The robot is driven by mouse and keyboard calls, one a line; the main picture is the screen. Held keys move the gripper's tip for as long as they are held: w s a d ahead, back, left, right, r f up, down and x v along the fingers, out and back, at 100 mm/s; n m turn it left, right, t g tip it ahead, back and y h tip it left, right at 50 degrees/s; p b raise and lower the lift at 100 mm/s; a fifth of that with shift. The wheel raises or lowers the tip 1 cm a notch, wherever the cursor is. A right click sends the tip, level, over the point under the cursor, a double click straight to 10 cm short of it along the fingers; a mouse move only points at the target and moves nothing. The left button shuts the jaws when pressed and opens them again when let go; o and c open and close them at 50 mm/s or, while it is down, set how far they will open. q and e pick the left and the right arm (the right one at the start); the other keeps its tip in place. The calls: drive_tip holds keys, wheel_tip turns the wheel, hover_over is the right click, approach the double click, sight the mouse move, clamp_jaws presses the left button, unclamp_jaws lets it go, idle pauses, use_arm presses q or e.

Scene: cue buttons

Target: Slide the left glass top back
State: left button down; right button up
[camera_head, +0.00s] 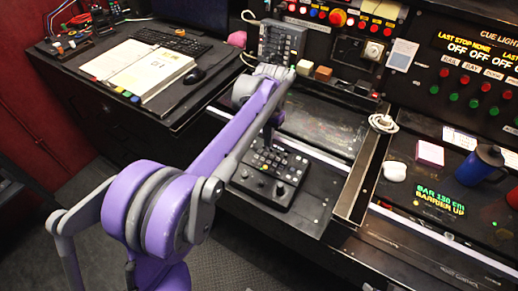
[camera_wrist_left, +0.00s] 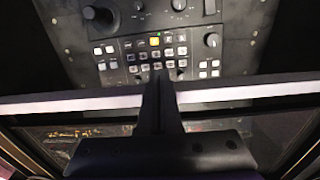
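The left glass top (camera_head: 322,122) is a dark, glossy panel with a pale front edge strip, set in the desk behind the black button controller. In the left wrist view its pale edge strip (camera_wrist_left: 70,103) runs across the picture, with dark glass below it. My left gripper (camera_head: 268,138) points down near this front edge, just above or at it. In the left wrist view its fingers (camera_wrist_left: 160,82) are together, with nothing seen between them. I cannot tell whether they touch the edge. My right gripper is not in view.
The black controller (camera_head: 270,178) with buttons and a joystick sits in front of the glass. A metal-edged divider (camera_head: 358,185) stands to its right. Farther right are a white round object (camera_head: 394,171), a pink block (camera_head: 430,153) and a blue mug (camera_head: 480,164). An open binder (camera_head: 140,68) lies at left.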

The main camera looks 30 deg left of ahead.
use_arm(q)
drive_tip(key=shift+w, duration=0.1)
drive_tip(key=shift+w+d+p, duration=0.2)
drive_tip(key=shift+w+p, duration=0.65)
drive_tip(key=shift+w, duration=1.4)
drive_tip(key=shift+w+d+p, duration=0.15)
drive_tip(key=shift+w+p, duration=0.7)
drive_tip(key=shift+w, duration=1.35)
